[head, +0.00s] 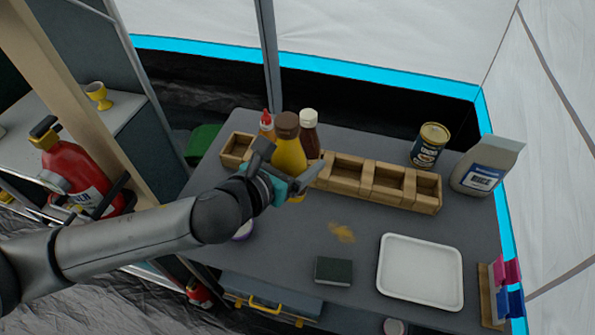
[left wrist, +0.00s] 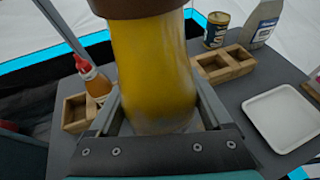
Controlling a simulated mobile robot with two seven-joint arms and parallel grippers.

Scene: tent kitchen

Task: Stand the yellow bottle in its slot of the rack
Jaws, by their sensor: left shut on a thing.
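The yellow bottle (head: 288,151) with a brown cap is upright in my left gripper (head: 291,187), which is shut on it. In the left wrist view the bottle (left wrist: 150,70) fills the middle between the fingers (left wrist: 155,120). The wooden rack (head: 375,182) runs along the back of the grey table, behind the bottle. An orange bottle with a red cap (head: 267,124) and a dark bottle with a white cap (head: 309,133) stand in the rack's left part. Several slots to the right are empty. The bottle hides part of the rack, so the slot behind it cannot be seen. My right gripper is not in view.
A dark can (head: 429,147) and a grey carton (head: 487,166) stand at the back right. A white tray (head: 420,299), a dark green sponge (head: 333,270) and a yellow-brown smear (head: 342,232) lie on the table. A rack of coloured clips (head: 507,285) stands at the right edge.

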